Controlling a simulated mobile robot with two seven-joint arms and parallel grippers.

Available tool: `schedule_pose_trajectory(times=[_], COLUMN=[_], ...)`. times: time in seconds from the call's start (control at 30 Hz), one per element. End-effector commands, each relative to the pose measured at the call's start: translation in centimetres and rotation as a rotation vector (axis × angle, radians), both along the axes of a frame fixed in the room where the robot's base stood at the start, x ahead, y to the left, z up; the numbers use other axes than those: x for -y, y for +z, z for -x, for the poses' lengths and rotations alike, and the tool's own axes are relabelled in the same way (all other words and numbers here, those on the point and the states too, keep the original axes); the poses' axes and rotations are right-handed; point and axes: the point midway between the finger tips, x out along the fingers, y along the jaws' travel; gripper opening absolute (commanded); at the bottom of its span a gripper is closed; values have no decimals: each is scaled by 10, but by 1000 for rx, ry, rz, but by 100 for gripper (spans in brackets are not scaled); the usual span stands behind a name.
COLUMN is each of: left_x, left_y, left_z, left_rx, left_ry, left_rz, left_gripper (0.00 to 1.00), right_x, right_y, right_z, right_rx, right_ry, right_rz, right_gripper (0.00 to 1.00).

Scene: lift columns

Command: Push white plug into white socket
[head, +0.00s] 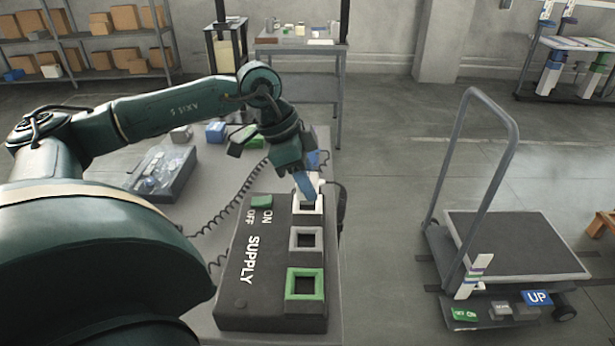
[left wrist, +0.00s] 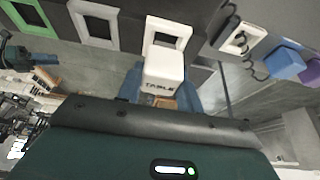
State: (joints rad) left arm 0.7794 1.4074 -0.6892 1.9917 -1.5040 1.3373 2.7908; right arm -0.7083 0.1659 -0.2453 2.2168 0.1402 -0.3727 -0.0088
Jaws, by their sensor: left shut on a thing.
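The dark supply box (head: 255,290) has a white socket (head: 312,211), a grey socket (head: 305,250) and a green socket (head: 304,295) along its right side. My left gripper (head: 308,188) is at the white socket, its blue fingers pointing down and partly covering it. In the left wrist view its fingers (left wrist: 162,92) are shut on the white plug (left wrist: 163,72), which is marked TABLE. The plug overlaps the near edge of the white socket (left wrist: 168,27), whose opening still shows beyond it. I cannot tell whether they touch. My right gripper is out of view.
A green switch (head: 261,202) is on the box. A cart (head: 515,245) stands on the floor at right.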

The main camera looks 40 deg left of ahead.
Motion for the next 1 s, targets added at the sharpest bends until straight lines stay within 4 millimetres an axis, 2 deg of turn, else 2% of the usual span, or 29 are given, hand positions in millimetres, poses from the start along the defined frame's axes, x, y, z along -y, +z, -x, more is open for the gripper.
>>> schedule_pose_trajectory(times=[1.0], left_x=[0], left_y=[-12], left_z=[0], left_rx=[1], left_ry=[-1], left_rz=[1], left_gripper=[16], right_x=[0], right_y=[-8], right_z=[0], right_rx=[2], right_ry=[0], right_rz=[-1], right_gripper=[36])
